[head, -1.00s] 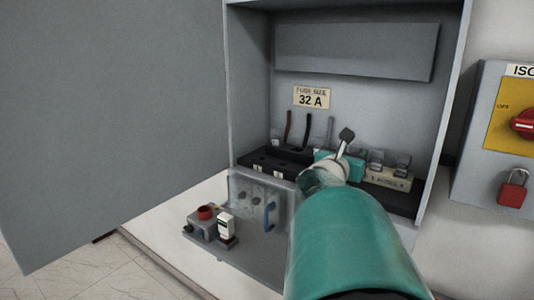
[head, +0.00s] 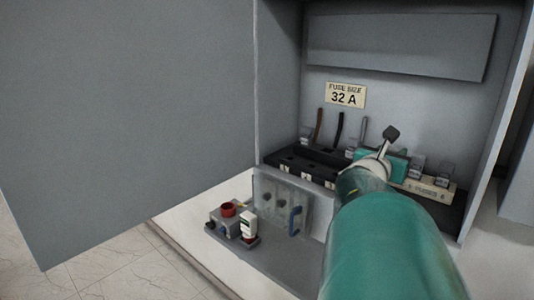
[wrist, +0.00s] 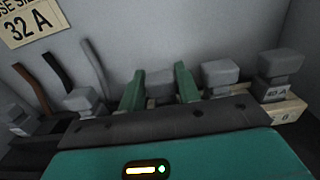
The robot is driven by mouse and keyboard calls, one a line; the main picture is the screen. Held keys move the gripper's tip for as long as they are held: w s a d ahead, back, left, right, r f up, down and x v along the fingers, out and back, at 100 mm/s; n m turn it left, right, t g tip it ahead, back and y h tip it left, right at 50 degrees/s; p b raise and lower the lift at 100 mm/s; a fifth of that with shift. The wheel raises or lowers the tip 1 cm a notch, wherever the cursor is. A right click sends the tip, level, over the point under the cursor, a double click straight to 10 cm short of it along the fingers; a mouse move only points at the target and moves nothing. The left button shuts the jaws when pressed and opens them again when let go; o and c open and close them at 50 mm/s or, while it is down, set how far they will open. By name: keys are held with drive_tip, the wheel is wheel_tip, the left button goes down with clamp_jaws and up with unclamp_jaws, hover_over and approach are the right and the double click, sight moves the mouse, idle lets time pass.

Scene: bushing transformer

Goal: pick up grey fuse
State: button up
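Several grey fuses stand in a row inside the open grey cabinet. In the wrist view, one grey fuse (wrist: 159,84) shows between the two green fingers of my gripper (wrist: 159,88). The fingers are parted, one on each side of it; whether they touch it I cannot tell. Another grey fuse (wrist: 82,101) is left of the fingers, and two more, a near one (wrist: 220,76) and a farther one (wrist: 280,66), are to the right. In the head view my gripper (head: 384,163) is at the fuse row, largely hidden by my arm. A grey fuse (head: 416,168) shows right of it.
A black block (head: 300,164) with dark cables stands left of my gripper. The cabinet door (head: 125,120) is open on the left. Below, a grey shelf (head: 265,255) holds a red-topped part (head: 228,210), a white part (head: 248,225) and a clear box with a blue handle (head: 295,220).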

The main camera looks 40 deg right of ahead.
drive_tip(key=shift+s, duration=0.2)
drive_tip(key=c, duration=0.3)
drive_tip(key=shift+w, duration=0.2)
drive_tip(key=shift+c, duration=1)
drive_tip(key=shift+s, duration=0.1)
drive_tip(key=shift+r, duration=0.15)
wheel_tip(320, 180, up, 14)
drive_tip(key=shift+r, duration=0.25)
